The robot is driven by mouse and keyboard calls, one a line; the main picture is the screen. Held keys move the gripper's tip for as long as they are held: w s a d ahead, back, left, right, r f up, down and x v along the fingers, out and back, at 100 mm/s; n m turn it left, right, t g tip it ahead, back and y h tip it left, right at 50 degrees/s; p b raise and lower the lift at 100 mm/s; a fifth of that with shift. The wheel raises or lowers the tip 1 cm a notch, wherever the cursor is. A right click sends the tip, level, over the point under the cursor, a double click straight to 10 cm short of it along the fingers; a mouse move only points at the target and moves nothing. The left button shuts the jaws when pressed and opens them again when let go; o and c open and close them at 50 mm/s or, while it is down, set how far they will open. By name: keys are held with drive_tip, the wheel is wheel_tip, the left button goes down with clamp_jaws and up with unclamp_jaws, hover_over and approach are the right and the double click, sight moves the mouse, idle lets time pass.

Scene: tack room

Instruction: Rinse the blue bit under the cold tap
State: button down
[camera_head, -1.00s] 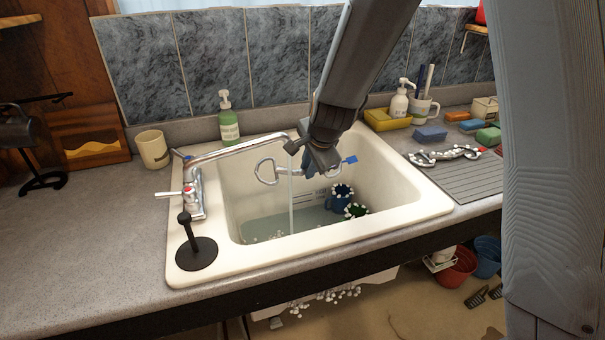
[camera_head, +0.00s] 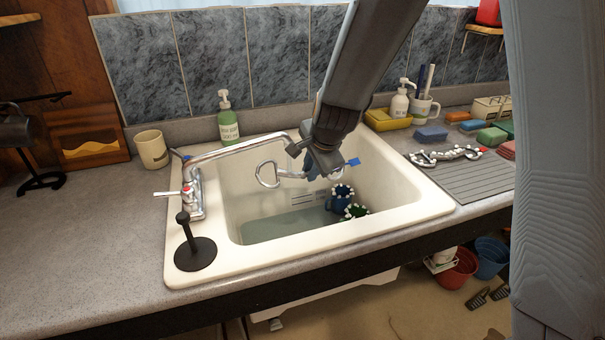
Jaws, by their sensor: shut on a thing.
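My gripper (camera_head: 318,164) is over the sink, shut on the blue bit, a metal bit with a large ring (camera_head: 267,175) hanging to the left and a blue tag (camera_head: 353,162) to the right. The middle of the bit is hidden by the gripper. No foam shows on its visible parts. The tap (camera_head: 196,192) stands at the left rim, with a white lever and a red mark. Its spout (camera_head: 240,146) reaches over the sink and ends beside my gripper. No water stream shows. The white sink (camera_head: 400,195) holds shallow water (camera_head: 285,224).

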drive_tip(key=shift+s+d, duration=0.15)
drive_tip(key=shift+s, duration=0.4)
drive_tip(key=shift+s+d+b, duration=0.1)
drive_tip(key=shift+s+b, duration=0.25)
drive_tip(key=shift+b, duration=0.05)
drive_tip(key=shift+s, duration=0.15)
drive_tip(key=shift+w, duration=0.3)
drive_tip(key=shift+w+p, duration=0.35)
drive_tip(key=shift+w+a, duration=0.2)
idle(0.6)
